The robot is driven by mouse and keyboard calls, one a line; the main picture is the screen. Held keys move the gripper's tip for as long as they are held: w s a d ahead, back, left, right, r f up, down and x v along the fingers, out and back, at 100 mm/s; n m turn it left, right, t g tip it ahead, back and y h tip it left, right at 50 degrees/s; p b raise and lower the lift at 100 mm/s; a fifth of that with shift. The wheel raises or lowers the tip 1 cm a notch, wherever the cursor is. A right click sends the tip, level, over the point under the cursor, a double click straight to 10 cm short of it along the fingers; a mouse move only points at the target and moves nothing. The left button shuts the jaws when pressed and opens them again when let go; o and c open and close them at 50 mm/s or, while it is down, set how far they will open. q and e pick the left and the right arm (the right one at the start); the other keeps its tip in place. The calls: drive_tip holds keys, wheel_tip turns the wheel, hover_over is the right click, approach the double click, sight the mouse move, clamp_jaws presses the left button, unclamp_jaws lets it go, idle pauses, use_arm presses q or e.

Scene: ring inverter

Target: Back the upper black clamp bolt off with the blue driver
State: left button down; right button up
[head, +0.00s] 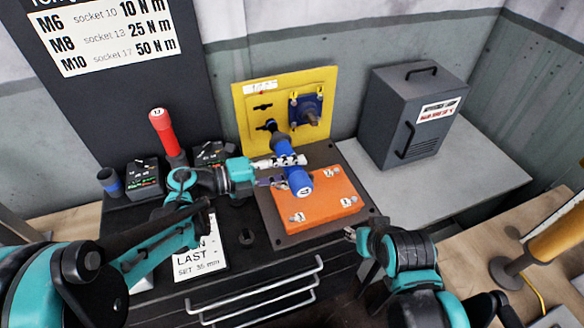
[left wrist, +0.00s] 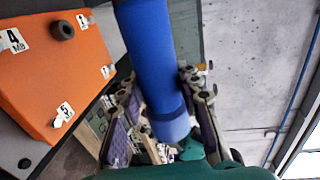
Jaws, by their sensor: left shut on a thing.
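My left gripper (head: 282,172) is shut on the blue driver (head: 299,180), above the orange block; the driver's blue handle (left wrist: 152,60) also runs between the fingers in the left wrist view. The driver points away toward the yellow panel (head: 245,125). Its far end is by the lower black fitting (head: 268,126) on that panel; I cannot tell whether they touch. A smaller black fitting (head: 262,107) sits above it. A blue clamp block with a grey knob (head: 310,117) is on the panel's right. My right gripper (head: 352,234) is low, right of the block; its jaw opening is unclear.
The orange block (head: 318,212) with numbered labels lies on a dark plate. A red driver (head: 163,132) stands at the left beside black boxes (head: 144,178). A grey cabinet (head: 408,115) stands at the back right on a grey bench (head: 470,170) with free room around it.

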sight(277, 152)
use_arm(q)
drive_tip(key=shift+w+a+b, duration=0.1)
drive_tip(key=shift+w+a, duration=0.2)
drive_tip(key=shift+w, duration=0.7)
drive_tip(key=shift+w+a+b, duration=0.15)
drive_tip(key=shift+w+a, duration=0.2)
drive_tip(key=shift+w, duration=0.65)
drive_tip(key=shift+w+a+b, duration=0.1)
drive_tip(key=shift+w+a, duration=0.2)
drive_tip(key=shift+w, duration=0.7)
drive_tip(key=shift+r, duration=0.1)
